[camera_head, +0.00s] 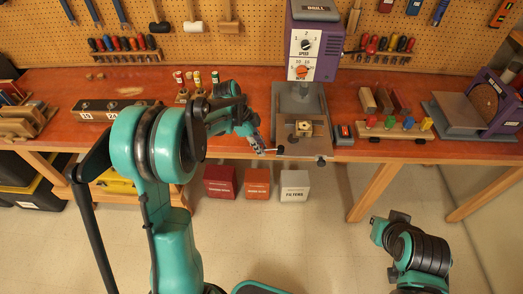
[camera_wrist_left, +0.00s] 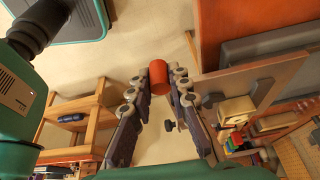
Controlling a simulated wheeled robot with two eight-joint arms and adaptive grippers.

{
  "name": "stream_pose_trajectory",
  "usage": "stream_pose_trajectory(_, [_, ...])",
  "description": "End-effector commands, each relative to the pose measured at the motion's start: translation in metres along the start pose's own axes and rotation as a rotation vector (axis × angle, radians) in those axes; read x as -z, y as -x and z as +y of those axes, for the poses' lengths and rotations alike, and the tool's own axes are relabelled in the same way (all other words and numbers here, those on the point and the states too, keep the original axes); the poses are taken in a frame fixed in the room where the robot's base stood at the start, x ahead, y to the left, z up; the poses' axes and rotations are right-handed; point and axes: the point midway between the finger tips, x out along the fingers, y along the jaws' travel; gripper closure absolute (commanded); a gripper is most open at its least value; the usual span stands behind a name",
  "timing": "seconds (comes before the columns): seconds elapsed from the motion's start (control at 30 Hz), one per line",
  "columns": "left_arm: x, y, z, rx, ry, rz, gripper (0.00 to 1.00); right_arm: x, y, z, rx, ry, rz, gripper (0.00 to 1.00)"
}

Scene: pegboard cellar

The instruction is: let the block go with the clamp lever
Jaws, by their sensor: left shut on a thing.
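My left gripper (camera_head: 259,144) is at the front left edge of the drill press table (camera_head: 305,146). In the left wrist view its fingers (camera_wrist_left: 158,84) are closed on a red cylindrical grip (camera_wrist_left: 159,75), which looks like the clamp lever's handle. A thin rod with a black end (camera_head: 280,150) shows beside the gripper in the head view. The pale wooden block (camera_head: 304,128) sits on the drill press table, to the right of the gripper; it also shows in the left wrist view (camera_wrist_left: 236,110). How firmly the clamp holds it cannot be seen.
The purple drill press (camera_head: 316,40) stands behind the block. Red, orange and white boxes (camera_head: 257,183) are on the floor under the bench.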

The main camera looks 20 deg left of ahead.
Motion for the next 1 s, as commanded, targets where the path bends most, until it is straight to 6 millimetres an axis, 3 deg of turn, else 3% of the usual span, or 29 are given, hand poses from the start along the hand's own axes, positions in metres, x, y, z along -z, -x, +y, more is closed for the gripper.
stream_pose_trajectory(0.33, [-0.0018, 0.0006, -0.0088, -0.044, -0.107, -0.002, 1.00, -0.0003, -0.0004, 0.0000, 0.000, 0.000, 0.000, 1.00])
stream_pose_trajectory(0.83, [-0.0018, 0.0007, -0.0100, -0.049, -0.120, -0.002, 1.00, -0.0003, -0.0004, 0.0000, 0.000, 0.000, 0.000, 1.00])
stream_pose_trajectory(0.87, [-0.0018, 0.0008, -0.0100, -0.048, -0.120, -0.002, 0.74, -0.0003, -0.0004, 0.0000, 0.000, 0.000, 0.000, 1.00])
stream_pose_trajectory(0.9, [-0.0018, 0.0008, -0.0100, -0.049, -0.120, -0.002, 0.64, -0.0003, -0.0004, 0.0000, 0.000, 0.000, 0.000, 1.00])
stream_pose_trajectory(1.0, [-0.0017, 0.0007, -0.0098, -0.049, -0.120, -0.001, 0.61, -0.0003, -0.0004, 0.0000, 0.000, 0.000, 0.000, 1.00])
